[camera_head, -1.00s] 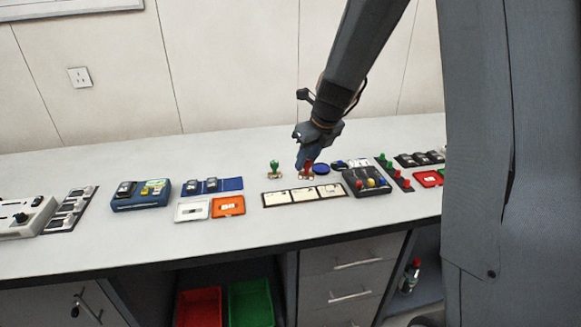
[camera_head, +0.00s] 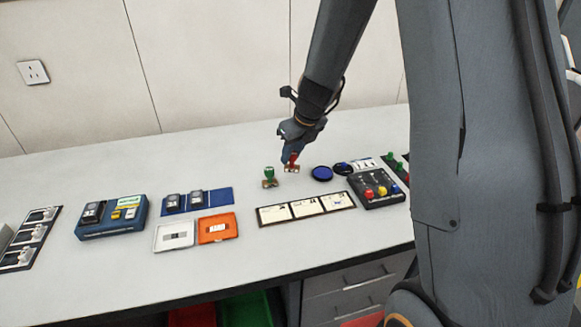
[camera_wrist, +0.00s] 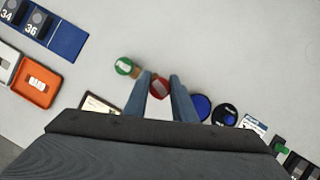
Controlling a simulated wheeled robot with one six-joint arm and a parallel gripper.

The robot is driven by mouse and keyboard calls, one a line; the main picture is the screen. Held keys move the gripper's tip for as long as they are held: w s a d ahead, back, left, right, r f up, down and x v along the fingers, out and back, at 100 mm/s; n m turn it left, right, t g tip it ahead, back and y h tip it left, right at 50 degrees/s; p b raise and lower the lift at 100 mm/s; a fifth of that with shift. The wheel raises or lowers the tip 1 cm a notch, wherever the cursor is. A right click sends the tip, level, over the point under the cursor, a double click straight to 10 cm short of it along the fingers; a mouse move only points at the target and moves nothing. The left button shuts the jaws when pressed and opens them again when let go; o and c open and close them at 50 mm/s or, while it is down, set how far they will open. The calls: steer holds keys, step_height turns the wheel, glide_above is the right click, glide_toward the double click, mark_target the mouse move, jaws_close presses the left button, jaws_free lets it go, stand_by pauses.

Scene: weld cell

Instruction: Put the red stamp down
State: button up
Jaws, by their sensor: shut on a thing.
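My gripper (camera_head: 290,156) is shut on the red stamp (camera_head: 291,161), which has a red handle and a wooden base. It is upright, at or just above the grey-white worktop; I cannot tell whether its base touches. In the wrist view the red stamp (camera_wrist: 159,86) sits between the two blue fingers of my gripper (camera_wrist: 160,88). The green stamp (camera_head: 270,176) stands upright just left of it, apart from it. The green stamp also shows in the wrist view (camera_wrist: 124,66).
A strip of three white cards (camera_head: 305,207) lies in front. A blue round pad (camera_head: 322,173) and a dark pad (camera_head: 342,168) are to the right, beside a panel with coloured knobs (camera_head: 376,190). Orange (camera_head: 217,229) and white trays (camera_head: 175,235) are left. The worktop behind is clear.

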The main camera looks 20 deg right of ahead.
mark_target(292, 163)
steer(key=shift+f+b, duration=0.55)
steer(key=shift+f, duration=1.55)
steer(key=shift+f, duration=0.15)
steer(key=o, duration=0.8)
steer(key=shift+o, duration=0.2)
